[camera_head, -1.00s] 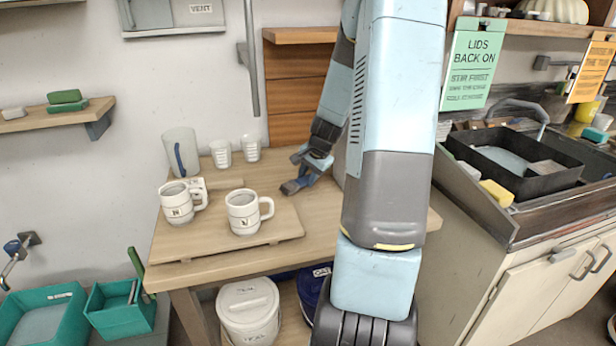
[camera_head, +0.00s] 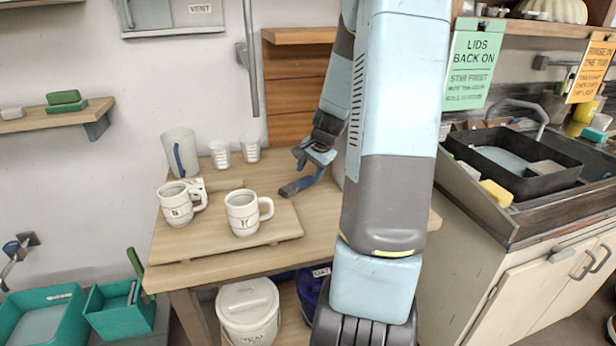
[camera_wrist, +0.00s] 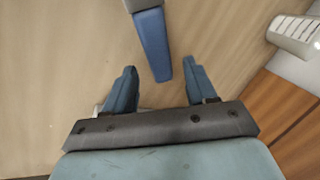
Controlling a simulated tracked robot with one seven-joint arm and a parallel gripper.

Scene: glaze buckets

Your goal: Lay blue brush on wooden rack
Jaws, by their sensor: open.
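The blue brush (camera_head: 297,187) lies on the wooden table, right of the raised wooden board. In the wrist view the brush (camera_wrist: 152,45) shows a blue handle and a brownish-grey part at the top edge, its far end cut off. My gripper (camera_head: 313,168) is just behind and above it. In the wrist view my gripper (camera_wrist: 159,66) is open, its two blue fingers apart on either side of the near handle end, which looks untouched. The wooden rack appears to be the low raised board (camera_head: 215,247), with two white mugs on it.
The mugs (camera_head: 178,208) (camera_head: 243,215) stand left of the brush. A translucent pitcher (camera_head: 180,150) and two small cups (camera_head: 220,154) (camera_head: 250,147) stand behind. A wooden wall panel (camera_head: 290,90) rises at the back. The table by the brush is clear.

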